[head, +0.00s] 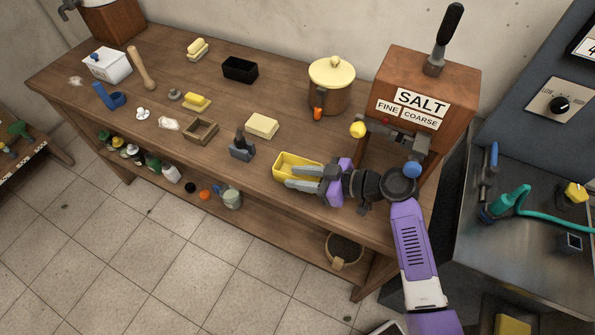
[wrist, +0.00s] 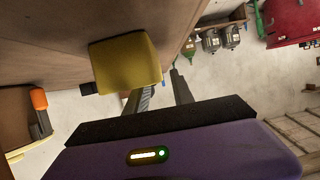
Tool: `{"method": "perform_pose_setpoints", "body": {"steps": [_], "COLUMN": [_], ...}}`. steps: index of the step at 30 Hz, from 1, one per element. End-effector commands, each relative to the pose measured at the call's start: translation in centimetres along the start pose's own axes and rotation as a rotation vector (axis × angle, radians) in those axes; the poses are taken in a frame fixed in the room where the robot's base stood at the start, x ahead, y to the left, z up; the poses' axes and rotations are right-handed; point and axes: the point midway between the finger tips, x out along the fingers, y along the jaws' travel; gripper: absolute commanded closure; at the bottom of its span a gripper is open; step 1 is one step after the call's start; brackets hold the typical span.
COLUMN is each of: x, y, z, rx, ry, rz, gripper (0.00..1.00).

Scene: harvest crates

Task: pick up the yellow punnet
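The yellow punnet (head: 284,159) is a small open-topped box near the front edge of the wooden bench. My gripper (head: 291,177) is at its right and front side, with its two fingers apart. In the head view the fingers overlap the punnet's near right part. In the wrist view the punnet (wrist: 125,62) is at upper left and hides the tip of the left finger. The right finger stands clear of it, with a gap between the fingers of my gripper (wrist: 160,86). Whether a finger touches the punnet I cannot tell.
The wooden salt dispenser (head: 428,88) and a lidded pot (head: 331,85) stand behind and to the right. The bench's front edge is close to the punnet.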

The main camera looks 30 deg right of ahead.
Motion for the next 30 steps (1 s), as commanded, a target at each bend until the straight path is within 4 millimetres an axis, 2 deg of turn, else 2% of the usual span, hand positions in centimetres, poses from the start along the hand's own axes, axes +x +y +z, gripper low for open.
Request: {"method": "perform_pose_setpoints", "body": {"steps": [4,12,17,30], "x": [1.5,1.9,1.8,1.8], "y": [0.0,0.0,0.0,0.0], "z": [-0.1,0.0,0.0,0.0], "rx": [0.001,0.0,0.0,0.001], "ry": [-0.001,0.0,0.0,0.0], "rz": [-0.002,0.0,0.0,0.0], "gripper": [0.71,0.71,1.0,1.0]}}
